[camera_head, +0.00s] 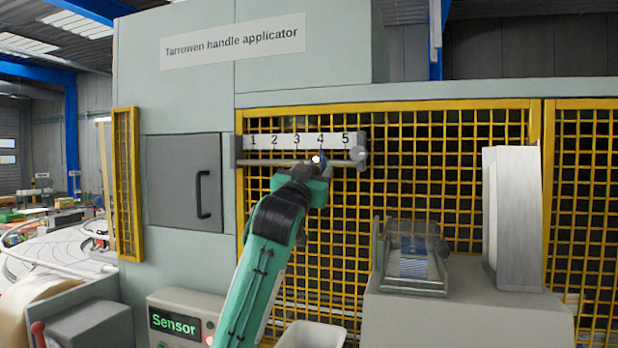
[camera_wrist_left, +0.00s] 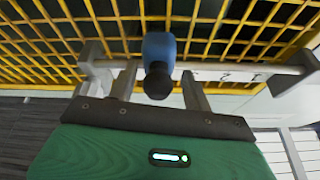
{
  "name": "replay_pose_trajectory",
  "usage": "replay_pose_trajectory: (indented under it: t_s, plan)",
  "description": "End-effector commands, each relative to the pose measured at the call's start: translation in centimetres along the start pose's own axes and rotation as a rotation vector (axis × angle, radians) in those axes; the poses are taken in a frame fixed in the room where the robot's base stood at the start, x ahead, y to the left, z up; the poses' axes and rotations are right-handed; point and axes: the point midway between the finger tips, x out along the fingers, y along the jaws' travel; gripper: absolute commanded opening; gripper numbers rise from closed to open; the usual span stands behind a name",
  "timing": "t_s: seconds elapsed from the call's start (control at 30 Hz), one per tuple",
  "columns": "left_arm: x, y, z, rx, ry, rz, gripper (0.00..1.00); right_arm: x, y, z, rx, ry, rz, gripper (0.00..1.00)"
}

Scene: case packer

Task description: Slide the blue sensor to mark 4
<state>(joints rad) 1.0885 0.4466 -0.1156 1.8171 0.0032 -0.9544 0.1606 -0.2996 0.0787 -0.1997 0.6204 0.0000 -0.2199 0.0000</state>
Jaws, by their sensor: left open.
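The blue sensor (camera_wrist_left: 159,47) with a black round end sits on the rail, between the fingers of my left gripper (camera_wrist_left: 161,70) in the left wrist view. The fingers stand apart on either side, with visible gaps beside the sensor. In the head view a sliver of the blue sensor (camera_head: 323,159), beside a bright spot, shows below the 4 on the numbered scale (camera_head: 285,141). My left gripper (camera_head: 317,170) covers most of it there. The grey rail (camera_head: 265,162) runs below the scale. My right gripper is not in view.
A yellow mesh guard (camera_head: 400,140) stands behind the rail. A panel reading "Sensor" (camera_head: 175,322) with a red light is below. A grey ledge (camera_head: 465,315) with a clear-covered device (camera_head: 413,262) is lower right.

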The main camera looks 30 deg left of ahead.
Motion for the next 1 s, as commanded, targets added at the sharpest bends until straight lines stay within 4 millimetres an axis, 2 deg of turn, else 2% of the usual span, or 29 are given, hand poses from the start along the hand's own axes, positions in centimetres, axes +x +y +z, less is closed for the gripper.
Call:
replay_pose_trajectory:
  t_s: [0.17, 0.5, 0.7, 0.83, 1.0]
  plan:
    - [-1.6, 0.1, 0.3, 0.0, 0.002, 0.0, 0.5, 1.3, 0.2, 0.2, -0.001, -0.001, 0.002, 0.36]
    - [-8.2, 0.1, 0.6, -0.001, 0.004, 0.0, 0.5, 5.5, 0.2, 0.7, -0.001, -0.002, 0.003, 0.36]
    - [-11.7, 0.0, 0.4, 0.0, 0.003, 0.0, 0.5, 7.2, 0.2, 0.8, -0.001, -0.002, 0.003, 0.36]
    - [-13.0, -0.1, 0.3, 0.0, 0.002, 0.0, 0.5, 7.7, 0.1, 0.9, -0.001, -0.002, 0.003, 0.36]
    - [-13.7, -0.1, 0.2, 0.0, 0.0, 0.0, 0.5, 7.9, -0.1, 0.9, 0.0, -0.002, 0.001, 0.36]
